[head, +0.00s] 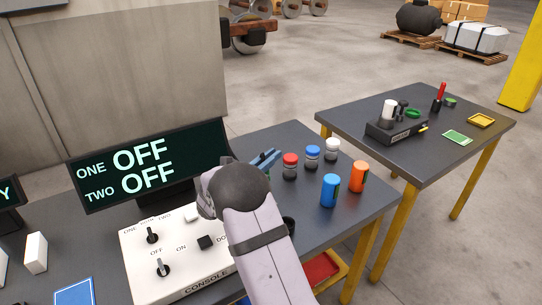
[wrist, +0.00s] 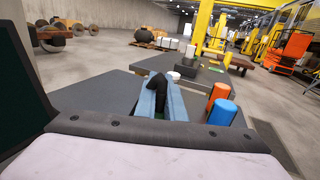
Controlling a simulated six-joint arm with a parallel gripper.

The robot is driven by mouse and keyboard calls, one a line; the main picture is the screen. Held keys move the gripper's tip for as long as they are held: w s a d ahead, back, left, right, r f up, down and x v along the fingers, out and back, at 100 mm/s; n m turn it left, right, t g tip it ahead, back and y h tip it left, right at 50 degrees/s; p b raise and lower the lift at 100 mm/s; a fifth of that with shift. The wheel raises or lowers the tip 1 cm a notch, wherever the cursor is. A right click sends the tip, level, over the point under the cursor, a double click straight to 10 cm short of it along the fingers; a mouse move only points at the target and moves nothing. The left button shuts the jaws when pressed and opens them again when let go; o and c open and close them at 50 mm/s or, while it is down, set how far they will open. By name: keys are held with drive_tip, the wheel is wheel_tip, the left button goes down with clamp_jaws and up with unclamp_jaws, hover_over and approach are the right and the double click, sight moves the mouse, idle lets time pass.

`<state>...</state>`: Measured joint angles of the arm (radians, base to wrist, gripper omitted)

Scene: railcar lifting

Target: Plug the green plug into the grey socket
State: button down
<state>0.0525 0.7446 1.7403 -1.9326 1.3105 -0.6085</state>
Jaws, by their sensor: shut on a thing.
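My gripper (head: 265,158) has blue fingers and is above the near dark table, just left of the red-capped jar. In the wrist view my gripper (wrist: 163,100) is shut on a dark bent piece (wrist: 162,97) that sticks up between the fingers. A trace of green shows under the fingers in the head view, but I cannot tell whether it is the green plug. I cannot make out the grey socket for sure in either view; my arm hides part of the table and console.
A white console (head: 165,250) with switches stands left of my arm, before a display (head: 150,165) reading OFF twice. Red-capped (head: 290,167), blue-capped (head: 312,157) and white-capped (head: 332,149) jars and blue (head: 330,191) and orange (head: 358,177) cylinders stand right. Another table (head: 420,165) lies beyond.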

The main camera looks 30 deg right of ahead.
drive_tip(key=shift+f+b, duration=0.4)
drive_tip(key=shift+f, duration=0.35)
drive_tip(key=shift+f+b, duration=2)
idle(1.8)
drive_tip(key=c, duration=1.8)
unclamp_jaws()
drive_tip(key=shift+o, duration=0.2)
drive_tip(key=b+v, duration=0.1)
drive_tip(key=v, duration=0.6)
drive_tip(key=shift+a, duration=0.15)
